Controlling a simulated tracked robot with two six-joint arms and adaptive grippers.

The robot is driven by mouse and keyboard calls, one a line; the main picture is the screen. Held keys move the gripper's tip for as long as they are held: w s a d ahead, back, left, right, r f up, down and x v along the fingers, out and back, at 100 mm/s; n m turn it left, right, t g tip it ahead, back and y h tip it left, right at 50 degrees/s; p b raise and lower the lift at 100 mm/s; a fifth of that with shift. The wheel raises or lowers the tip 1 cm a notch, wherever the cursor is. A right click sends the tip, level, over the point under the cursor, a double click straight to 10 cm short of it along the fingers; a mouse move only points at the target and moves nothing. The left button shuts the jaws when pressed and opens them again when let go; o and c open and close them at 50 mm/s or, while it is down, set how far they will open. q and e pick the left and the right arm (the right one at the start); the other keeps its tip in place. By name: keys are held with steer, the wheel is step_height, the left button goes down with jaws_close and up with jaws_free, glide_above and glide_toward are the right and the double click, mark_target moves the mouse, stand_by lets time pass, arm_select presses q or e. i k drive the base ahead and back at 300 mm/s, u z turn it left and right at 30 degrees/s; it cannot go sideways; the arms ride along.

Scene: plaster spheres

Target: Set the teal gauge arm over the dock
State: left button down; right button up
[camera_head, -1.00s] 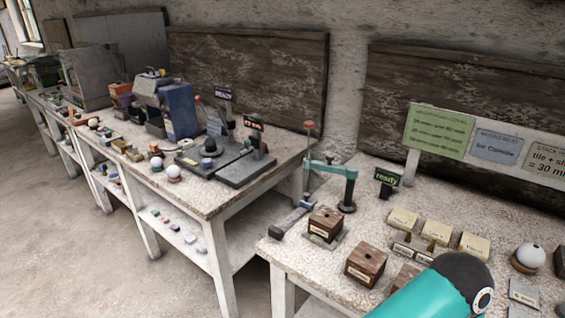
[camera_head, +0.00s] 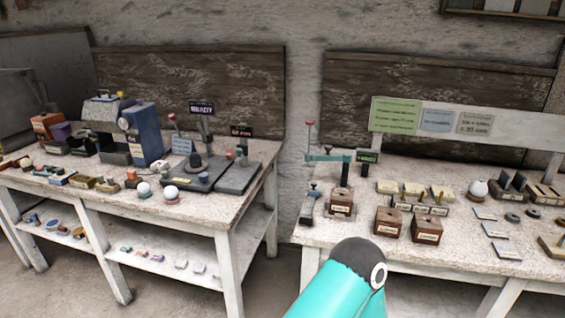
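The teal gauge arm (camera_head: 330,157) is on a dark post at the left end of the right-hand table. It reaches out to the left, with a red-tipped upright (camera_head: 309,138) at its left end. A wooden block (camera_head: 341,201) stands just in front of the post, and a dark, low rail-like piece (camera_head: 309,206) lies to its left under the arm's outer end. I cannot tell which piece is the dock. A teal and black link of mine rises at the bottom middle. Neither gripper shows in the view.
A small sign (camera_head: 367,157) stands right of the post. Wooden boxes (camera_head: 388,221) sit near the right table's front edge, with cream blocks (camera_head: 413,189) and a white sphere (camera_head: 477,188) behind. A gap of floor separates this table from the left table (camera_head: 215,205), which holds machines and spheres.

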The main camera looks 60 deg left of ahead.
mark_target(346, 157)
steer(key=u, duration=1.25)
steer(key=i, duration=0.5)
steer(key=z, duration=0.2)
steer(key=k, duration=0.95)
steer(key=u, duration=0.15)
steer(key=i, duration=0.2)
steer(key=u, duration=0.05)
